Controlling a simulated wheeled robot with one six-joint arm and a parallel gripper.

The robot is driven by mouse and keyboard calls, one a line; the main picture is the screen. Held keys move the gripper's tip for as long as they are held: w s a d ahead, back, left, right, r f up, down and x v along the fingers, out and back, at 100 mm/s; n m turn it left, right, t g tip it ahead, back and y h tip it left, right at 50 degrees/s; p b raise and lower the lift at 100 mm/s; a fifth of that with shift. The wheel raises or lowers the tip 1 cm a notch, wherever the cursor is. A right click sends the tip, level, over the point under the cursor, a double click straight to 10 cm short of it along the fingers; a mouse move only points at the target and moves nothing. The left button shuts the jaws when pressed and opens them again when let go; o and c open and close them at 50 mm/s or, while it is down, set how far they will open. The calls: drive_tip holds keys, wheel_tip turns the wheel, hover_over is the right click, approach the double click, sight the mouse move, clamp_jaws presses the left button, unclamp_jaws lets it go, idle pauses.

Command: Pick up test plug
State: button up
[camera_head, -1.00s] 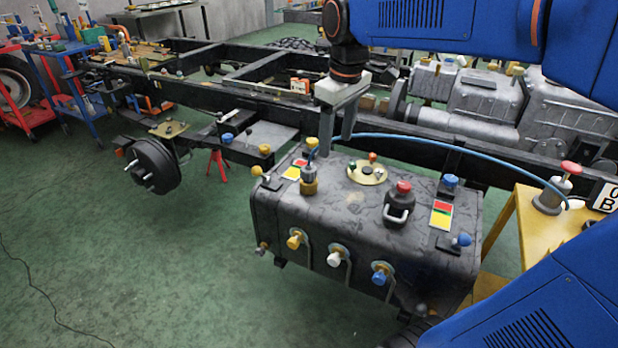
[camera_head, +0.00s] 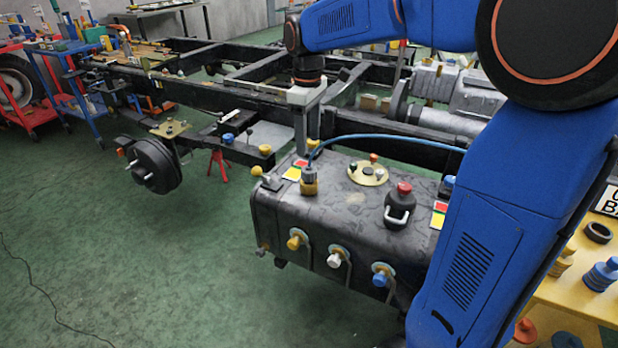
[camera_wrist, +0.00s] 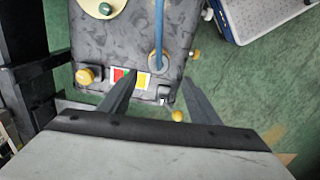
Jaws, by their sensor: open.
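The likely test plug (camera_head: 309,175) is a grey plug with a blue hose on top. It sits upright in a brass fitting (camera_head: 310,188) on the dark tank (camera_head: 345,215). The blue hose (camera_head: 400,139) arcs right from it and passes behind my arm. My gripper (camera_head: 306,148) is open and empty, above and slightly behind the plug in the head view. In the wrist view my gripper (camera_wrist: 160,78) has its two fingertips apart, with the plug's top (camera_wrist: 157,62) just beyond the gap between them. No contact is visible.
Black chassis rails (camera_head: 400,152) run behind. A yellow table (camera_head: 590,290) stands right. Green floor (camera_head: 150,260) is open at left.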

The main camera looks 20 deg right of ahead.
sight(309, 166)
wheel_tip(309, 166, down, 11)
drive_tip(key=shift+d+r, duration=0.15)
idle(0.4)
drive_tip(key=c, duration=1.2)
